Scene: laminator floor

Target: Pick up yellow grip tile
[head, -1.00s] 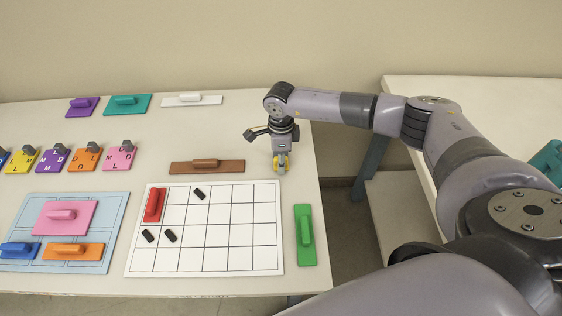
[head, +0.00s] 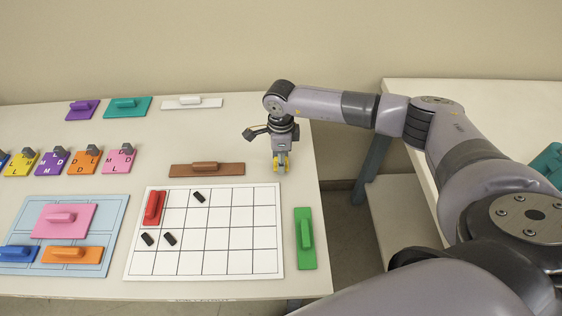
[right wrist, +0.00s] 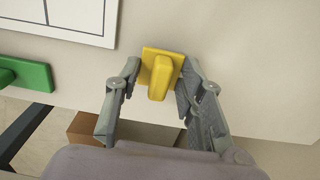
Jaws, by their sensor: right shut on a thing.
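The yellow grip tile (right wrist: 162,68) is a small yellow plate with a raised yellow grip. In the right wrist view it sits between the fingers of my right gripper (right wrist: 160,84), which is shut on it. In the head view my right gripper (head: 280,168) points down near the table's right edge, and only bits of yellow show around its fingertips. Whether the tile touches the table cannot be told. My left gripper is not in view.
A brown grip tile (head: 207,169) lies just left of my right gripper. The white grid board (head: 230,263), with a red tile (head: 154,207) and black pieces, is in front. A green tile (head: 305,238) lies near the right edge. A second table (head: 470,92) stands at right.

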